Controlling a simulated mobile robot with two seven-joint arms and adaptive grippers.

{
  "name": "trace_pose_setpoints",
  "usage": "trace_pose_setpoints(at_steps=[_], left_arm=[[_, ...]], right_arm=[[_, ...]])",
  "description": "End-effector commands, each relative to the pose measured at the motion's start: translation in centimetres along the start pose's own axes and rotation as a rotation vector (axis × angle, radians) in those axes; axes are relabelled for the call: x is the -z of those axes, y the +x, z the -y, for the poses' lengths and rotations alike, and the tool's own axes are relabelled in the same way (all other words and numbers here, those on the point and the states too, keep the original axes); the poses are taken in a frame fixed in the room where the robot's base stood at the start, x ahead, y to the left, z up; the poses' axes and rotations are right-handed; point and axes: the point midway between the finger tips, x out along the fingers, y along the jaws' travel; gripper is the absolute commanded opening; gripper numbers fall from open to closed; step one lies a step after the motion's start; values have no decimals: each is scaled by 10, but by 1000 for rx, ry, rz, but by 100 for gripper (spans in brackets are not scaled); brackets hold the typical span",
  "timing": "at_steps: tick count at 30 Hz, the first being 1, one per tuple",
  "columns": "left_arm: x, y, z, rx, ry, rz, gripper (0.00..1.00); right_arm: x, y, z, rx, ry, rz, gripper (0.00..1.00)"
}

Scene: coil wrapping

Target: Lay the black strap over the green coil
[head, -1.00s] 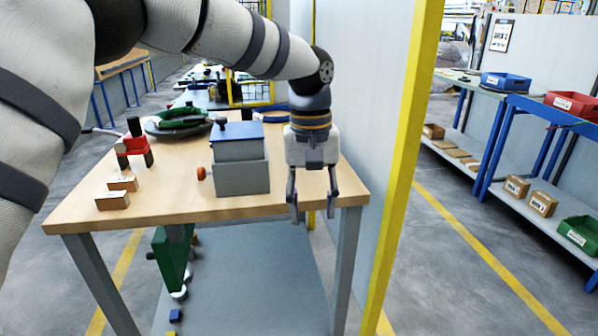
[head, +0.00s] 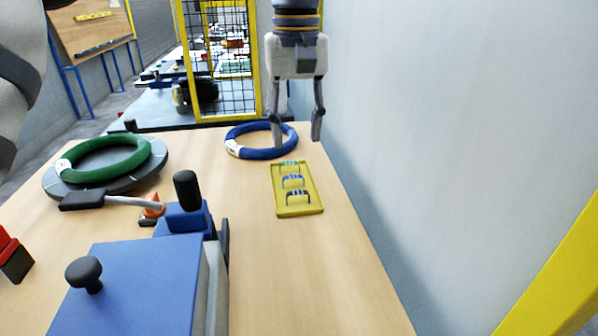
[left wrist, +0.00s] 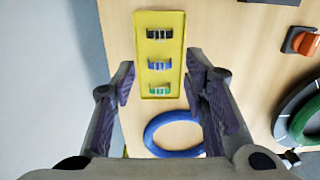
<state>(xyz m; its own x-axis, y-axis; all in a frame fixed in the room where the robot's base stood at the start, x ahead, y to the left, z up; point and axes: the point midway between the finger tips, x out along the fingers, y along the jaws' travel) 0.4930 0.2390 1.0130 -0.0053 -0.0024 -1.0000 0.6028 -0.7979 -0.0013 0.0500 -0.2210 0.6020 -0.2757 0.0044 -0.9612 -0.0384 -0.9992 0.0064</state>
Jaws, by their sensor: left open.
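The black strap (head: 298,198) is an arched piece in the yellow tray (head: 315,206), at the tray's end nearest me. It also shows at the top of the tray in the left wrist view (left wrist: 159,32). The green coil (head: 100,175), with a white label, lies on a grey round plate (head: 152,172) at the table's left. Part of that coil shows at the right edge of the left wrist view (left wrist: 300,125). My left gripper (head: 297,140) is open and empty, pointing down above the table near the tray's far end. My right gripper is not in view.
A blue strap (head: 293,181) and a green strap (head: 289,163) share the tray. A blue coil (head: 262,153) lies behind it. A blue-lidded box (head: 140,285) and a blue block with a black knob (head: 187,205) stand in front. A wall (head: 430,150) rises on the right.

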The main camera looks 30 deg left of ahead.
Motion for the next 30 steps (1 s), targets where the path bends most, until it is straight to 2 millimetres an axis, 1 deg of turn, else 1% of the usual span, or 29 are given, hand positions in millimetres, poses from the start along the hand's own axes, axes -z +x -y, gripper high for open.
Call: trace_pose_setpoints(at_steps=[2, 6, 9, 13, 17, 19, 22, 27, 28, 29, 30], left_arm=[[-1, 10, 0, 2, 1, 4, 41], [-1, 44, 0, 3, 2, 6, 41], [-1, 61, 0, 2, 1, 4, 41], [-3, 76, 0, 1, 1, 4, 41], [-9, 102, -2, 0, 2, 6, 41], [-8, 114, -2, 1, 1, 3, 41], [-8, 121, -2, -2, 2, 0, 41], [-7, 120, -2, -2, 2, -2, 41], [-7, 120, -2, -2, 2, -2, 39], [-7, 120, -2, -2, 2, -2, 32], [-7, 120, -2, -2, 2, -2, 23]], right_arm=[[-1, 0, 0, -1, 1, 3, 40], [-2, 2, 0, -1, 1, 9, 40], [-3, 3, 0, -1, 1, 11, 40], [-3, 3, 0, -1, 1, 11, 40], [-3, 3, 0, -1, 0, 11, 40], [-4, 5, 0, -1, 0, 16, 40], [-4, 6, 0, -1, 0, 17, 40], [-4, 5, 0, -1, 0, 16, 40], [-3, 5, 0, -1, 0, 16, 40], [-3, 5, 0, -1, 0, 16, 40], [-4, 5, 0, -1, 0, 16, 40]])
